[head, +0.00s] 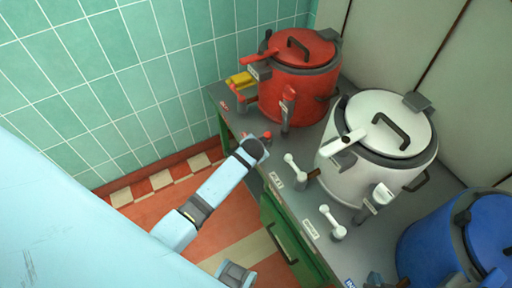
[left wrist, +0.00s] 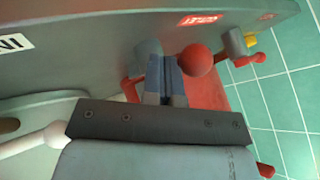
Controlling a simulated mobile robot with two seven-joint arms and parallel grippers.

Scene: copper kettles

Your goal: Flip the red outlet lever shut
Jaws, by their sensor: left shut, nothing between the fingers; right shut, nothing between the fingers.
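The red outlet lever shows its round red knob (left wrist: 200,60) in the left wrist view, beside a red label with upside-down lettering. In the head view its red knob (head: 267,134) peeks out past my left wrist. My left gripper (left wrist: 166,70) is shut and empty; its fingertips are right beside the knob and hide part of the lever. I cannot tell whether they touch it. In the head view my left arm hides its fingers. My right gripper (head: 237,274) is at the bottom edge, shut and empty, away from the levers.
A red kettle (head: 305,48), a white kettle (head: 385,130) and a blue kettle (head: 435,240) stand along the grey bench. Another red lever with a yellow block (head: 240,79) is at the far end. White levers (head: 294,165) stand nearer. A green-tiled wall is on the left.

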